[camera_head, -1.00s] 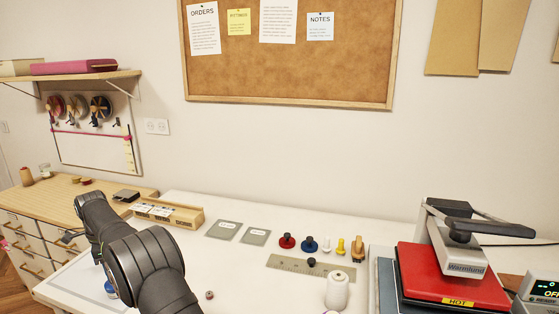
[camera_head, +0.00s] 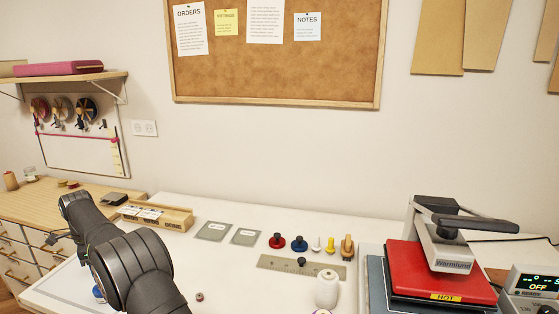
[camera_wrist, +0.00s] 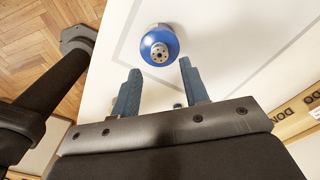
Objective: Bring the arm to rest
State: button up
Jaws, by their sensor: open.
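My gripper (camera_wrist: 158,82) shows in the wrist view with its two blue-grey fingers apart and nothing between them. A round blue object with a dark, dotted centre (camera_wrist: 160,47) stands on the white table beyond the fingertips, apart from them. A small part of a blue object (camera_head: 98,292) shows beside my arm in the head view. My dark arm (camera_head: 135,268) reaches over the left part of the table, and my gripper is hidden there.
The white table (camera_head: 228,278) holds a wooden box (camera_head: 158,216), two grey cards, several small coloured pieces, a metal ruler (camera_head: 280,265) and a white spool (camera_head: 327,290). A red heat press (camera_head: 415,262) marked HOT stands at the right. The table's edge and wooden floor (camera_wrist: 40,40) show in the wrist view.

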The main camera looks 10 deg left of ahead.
notch_tip(320, 180, up, 8)
notch_tip(320, 180, down, 12)
jog(key=shift+f, duration=0.2)
jog(key=r, duration=0.5)
jog(key=shift+w+d+r, duration=0.2)
jog(key=shift+w+d, duration=0.1)
jog(key=w+d+r, duration=0.5)
jog(key=d+r, duration=0.1)
jog(key=d, duration=0.3)
jog(key=w+d+m, duration=0.2)
jog(key=w+d, duration=0.1)
jog(key=d, duration=0.6)
jog(key=w+d+m, duration=0.2)
jog(key=w+d, duration=0.1)
jog(key=d, duration=0.5)
jog(key=s+d+f+m, duration=0.2)
jog(key=d, duration=0.5)
jog(key=s+d+f+m, duration=0.1)
jog(key=d+m, duration=0.1)
jog(key=d, duration=0.6)
jog(key=s+d+f+m, duration=0.1)
jog(key=s+d+f, duration=0.1)
jog(key=d, duration=0.5)
jog(key=shift+s+d+f+m, duration=0.3)
jog(key=shift+s+m, duration=0.05)
jog(key=shift+m, duration=0.05)
